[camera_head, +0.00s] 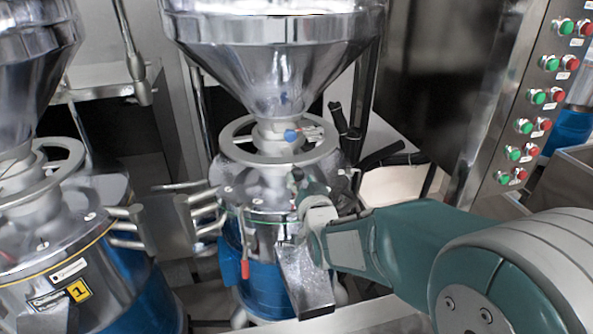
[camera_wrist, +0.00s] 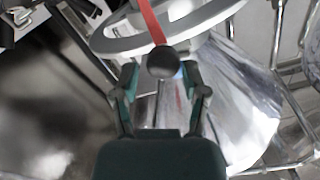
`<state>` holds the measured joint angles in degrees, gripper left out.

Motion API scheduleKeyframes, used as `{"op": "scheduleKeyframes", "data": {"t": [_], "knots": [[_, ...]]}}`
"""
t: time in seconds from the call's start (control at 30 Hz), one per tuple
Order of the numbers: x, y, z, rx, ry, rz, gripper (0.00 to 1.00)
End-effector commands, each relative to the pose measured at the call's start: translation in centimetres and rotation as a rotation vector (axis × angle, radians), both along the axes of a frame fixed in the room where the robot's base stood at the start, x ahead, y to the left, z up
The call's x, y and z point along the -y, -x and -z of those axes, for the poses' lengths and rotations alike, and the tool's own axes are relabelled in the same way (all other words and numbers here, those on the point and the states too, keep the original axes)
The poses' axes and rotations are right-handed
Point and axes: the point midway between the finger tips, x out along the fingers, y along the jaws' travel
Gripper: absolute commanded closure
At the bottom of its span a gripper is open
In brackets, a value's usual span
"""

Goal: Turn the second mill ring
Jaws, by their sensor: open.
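The second mill's grey ring (camera_head: 243,154) circles the neck below the steel hopper (camera_head: 270,65) of the middle mill. It also crosses the top of the wrist view (camera_wrist: 207,20). My gripper (camera_head: 303,180) is just below the ring's front right side, over the mill body. In the wrist view my gripper (camera_wrist: 161,72) is open, its two fingers apart. A dark round knob (camera_wrist: 162,62) at the end of a red bar (camera_wrist: 150,20) shows between the fingertips. I cannot tell if they touch it. A small blue ball (camera_head: 290,135) shows by the ring in the head view.
The first mill, with a yellow "1" label (camera_head: 78,291), stands at left. A panel of green and red buttons (camera_head: 540,97) is at right. A steel chute (camera_head: 305,280) is below my gripper. Metal handles (camera_head: 205,212) jut between the mills.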

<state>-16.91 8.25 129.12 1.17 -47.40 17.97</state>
Motion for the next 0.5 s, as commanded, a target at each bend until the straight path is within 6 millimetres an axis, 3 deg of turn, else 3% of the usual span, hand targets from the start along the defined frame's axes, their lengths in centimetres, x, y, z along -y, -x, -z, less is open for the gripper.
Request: {"op": "scheduleKeyframes", "data": {"t": [0.2,0.5], "knots": [[-0.9,-3.1,0.1,-0.001,0.000,0.000,0.42],[-1.0,-4.0,-0.1,0.000,-0.001,0.000,0.42]]}}
